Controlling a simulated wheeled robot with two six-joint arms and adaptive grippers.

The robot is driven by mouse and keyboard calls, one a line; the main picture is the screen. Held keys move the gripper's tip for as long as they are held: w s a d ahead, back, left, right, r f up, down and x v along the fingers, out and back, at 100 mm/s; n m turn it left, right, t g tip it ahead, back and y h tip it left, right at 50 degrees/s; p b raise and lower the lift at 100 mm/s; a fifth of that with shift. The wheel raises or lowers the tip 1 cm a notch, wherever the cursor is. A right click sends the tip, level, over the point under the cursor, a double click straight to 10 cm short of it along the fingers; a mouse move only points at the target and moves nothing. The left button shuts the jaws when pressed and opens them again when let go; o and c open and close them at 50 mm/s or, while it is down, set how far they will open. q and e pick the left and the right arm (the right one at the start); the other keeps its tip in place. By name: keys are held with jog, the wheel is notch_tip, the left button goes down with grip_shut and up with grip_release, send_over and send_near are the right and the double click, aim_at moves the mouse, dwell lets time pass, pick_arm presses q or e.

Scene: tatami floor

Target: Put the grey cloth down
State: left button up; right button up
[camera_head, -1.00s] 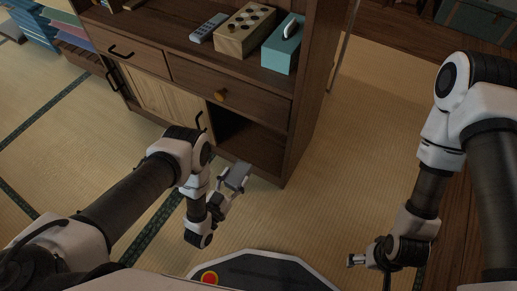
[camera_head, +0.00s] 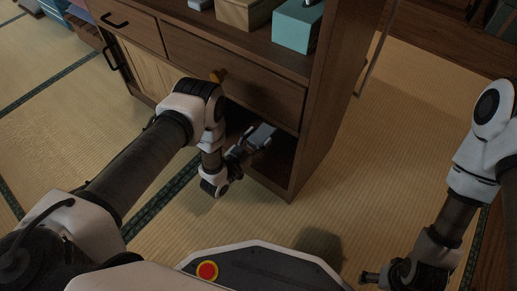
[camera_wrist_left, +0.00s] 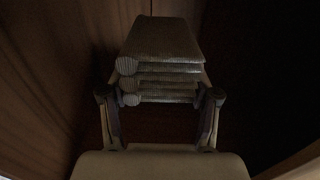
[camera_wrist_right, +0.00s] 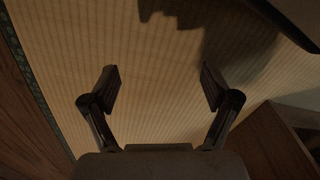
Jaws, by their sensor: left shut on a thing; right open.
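The grey cloth (camera_head: 262,136) is a folded stack of several layers. It shows larger in the left wrist view (camera_wrist_left: 162,42). My left gripper (camera_head: 245,147) is shut on it, with one finger on each side of the folds. The cloth is at the open lower compartment (camera_head: 280,155) of the dark wooden cabinet. In the left wrist view dark wooden walls are around it. Whether the cloth touches the compartment floor cannot be told. My right gripper (camera_wrist_right: 160,85) is open and empty above the tatami, and shows at the lower right in the head view (camera_head: 372,277).
The tatami floor (camera_head: 400,140) right of the cabinet is clear.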

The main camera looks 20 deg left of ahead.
pick_arm(q)
jog(key=shift+w+a+f, duration=0.1)
jog(key=shift+w, duration=0.65)
notch_tip(320, 180, down, 4)
jog(key=b, duration=0.3)
jog(key=shift+b, duration=0.35)
pick_arm(e)
jog(key=f, duration=0.1)
jog(key=w+f, duration=0.1)
jog(key=f, duration=0.2)
jog(key=shift+w+f, duration=0.25)
jog(key=shift+f, duration=0.15)
pick_arm(q)
jog(key=shift+r, duration=0.35)
pick_arm(e)
jog(key=shift+r, duration=0.25)
pick_arm(q)
jog(key=shift+f, duration=0.25)
pick_arm(e)
jog(key=shift+f, duration=0.15)
pick_arm(q)
jog(key=o, duration=1.1)
jog(key=shift+o, duration=0.3)
jog(key=shift+r, duration=0.1)
